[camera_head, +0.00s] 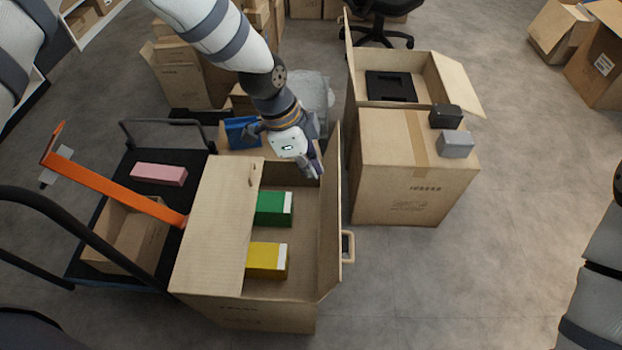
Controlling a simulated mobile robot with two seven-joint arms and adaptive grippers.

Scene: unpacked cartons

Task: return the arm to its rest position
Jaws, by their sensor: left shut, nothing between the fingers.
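My left arm comes in from the top left, and its gripper (312,172) points down over the far right part of the open carton (210,235). The gripper is shut with nothing in it. A green box (272,208) and a yellow box (266,258) lie inside the carton, nearer to me than the gripper and apart from it. A blue item (238,132) stands just left of the gripper, partly hidden by the wrist. Part of my right arm shows at the right edge, but its gripper is out of view.
A black cart (105,205) at the left carries a pink box (158,174), an orange bar (120,190) and a small carton. A closed carton (390,170) with a black and a grey box (456,145) on top stands right. Floor is clear at lower right.

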